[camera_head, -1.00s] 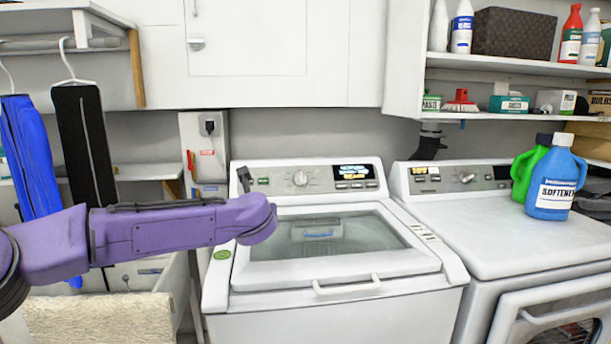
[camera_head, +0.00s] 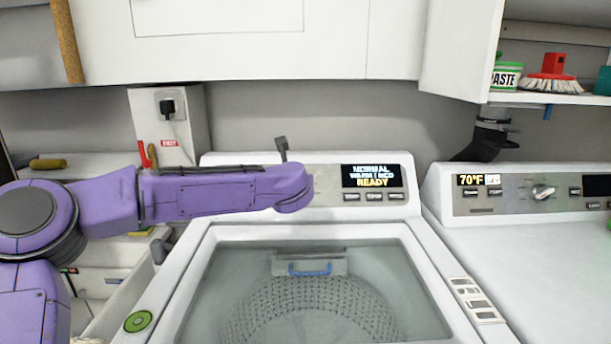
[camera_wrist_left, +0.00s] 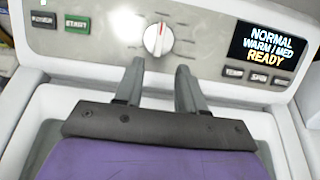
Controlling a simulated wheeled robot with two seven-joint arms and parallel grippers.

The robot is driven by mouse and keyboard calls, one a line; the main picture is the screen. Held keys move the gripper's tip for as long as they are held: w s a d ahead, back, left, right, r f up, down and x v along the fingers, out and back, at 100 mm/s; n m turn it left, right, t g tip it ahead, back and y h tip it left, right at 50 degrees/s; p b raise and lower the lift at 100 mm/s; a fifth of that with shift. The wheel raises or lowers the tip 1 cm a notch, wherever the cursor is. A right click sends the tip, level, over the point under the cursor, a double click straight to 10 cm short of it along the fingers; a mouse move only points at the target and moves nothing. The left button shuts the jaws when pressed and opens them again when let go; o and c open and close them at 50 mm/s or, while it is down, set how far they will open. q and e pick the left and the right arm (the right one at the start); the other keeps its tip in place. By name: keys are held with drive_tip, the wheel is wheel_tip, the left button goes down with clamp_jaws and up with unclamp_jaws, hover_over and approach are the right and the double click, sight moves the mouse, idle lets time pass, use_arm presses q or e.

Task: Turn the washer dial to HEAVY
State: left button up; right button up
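The washer (camera_head: 180,290) stands straight ahead with its control panel along the back. Its round silver dial (camera_wrist_left: 158,39) shows in the left wrist view, with a red mark on its pointer aimed roughly upward. In the head view my left arm covers the dial. The washer display (camera_head: 372,176) reads NORMAL, WARM / MED, READY. My left gripper (camera_wrist_left: 158,80) is open and empty, its two fingers apart just short of and below the dial in the wrist view, one to each side of it. The fingers are hidden in the head view. My right gripper is out of view.
POWER and START (camera_wrist_left: 76,23) buttons are left of the dial, and several buttons (camera_wrist_left: 257,76) lie under the display. A second machine (camera_head: 540,240) with its own knob (camera_head: 542,192) stands at right. White cabinets (camera_head: 250,45) hang above the panel.

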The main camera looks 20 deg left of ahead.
use_arm(q)
drive_tip(key=p+x, duration=0.1)
drive_tip(key=x, duration=0.3)
drive_tip(key=p+x, duration=0.2)
drive_tip(key=x, duration=0.3)
drive_tip(key=shift+w+a+r, duration=0.15)
drive_tip(key=shift+w, duration=0.15)
drive_tip(key=shift+w+a, duration=0.1)
drive_tip(key=shift+a, duration=0.05)
clamp_jaws()
